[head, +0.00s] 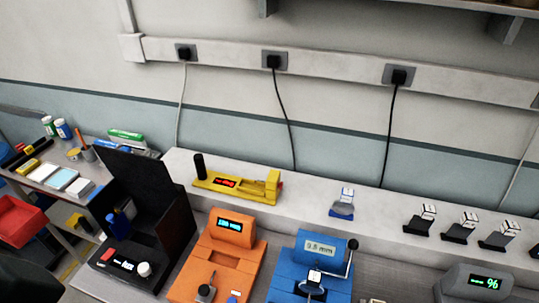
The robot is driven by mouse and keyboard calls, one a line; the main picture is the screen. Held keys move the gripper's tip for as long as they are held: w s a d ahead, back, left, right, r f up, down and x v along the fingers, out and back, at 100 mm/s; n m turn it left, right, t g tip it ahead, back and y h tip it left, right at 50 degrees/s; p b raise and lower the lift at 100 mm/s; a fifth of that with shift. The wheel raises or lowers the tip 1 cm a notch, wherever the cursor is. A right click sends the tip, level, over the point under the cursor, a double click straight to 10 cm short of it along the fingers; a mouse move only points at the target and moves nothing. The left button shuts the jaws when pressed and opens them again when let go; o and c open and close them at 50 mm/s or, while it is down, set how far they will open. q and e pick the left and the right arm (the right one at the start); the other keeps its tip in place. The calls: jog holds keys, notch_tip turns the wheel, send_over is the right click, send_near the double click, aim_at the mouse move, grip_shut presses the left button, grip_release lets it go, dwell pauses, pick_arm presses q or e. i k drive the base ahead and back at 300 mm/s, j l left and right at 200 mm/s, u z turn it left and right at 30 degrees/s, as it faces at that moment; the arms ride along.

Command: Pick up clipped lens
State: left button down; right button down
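Neither of my grippers shows in the head view.
An orange device (235,243) and a black open-lidded box (177,225) stand left of the blue device. A yellow device (240,184) is on the ledge. Several black holders with pale tops (419,222) stand at right. A grey readout unit (474,283) is lower right.

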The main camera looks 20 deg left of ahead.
aim_at(312, 284)
jog(key=k+l+z, duration=0.9)
jog(key=l+z, duration=0.2)
jog(key=k+l+z, duration=0.2)
jog(key=l+z, duration=0.2)
jog(key=u, duration=1.85)
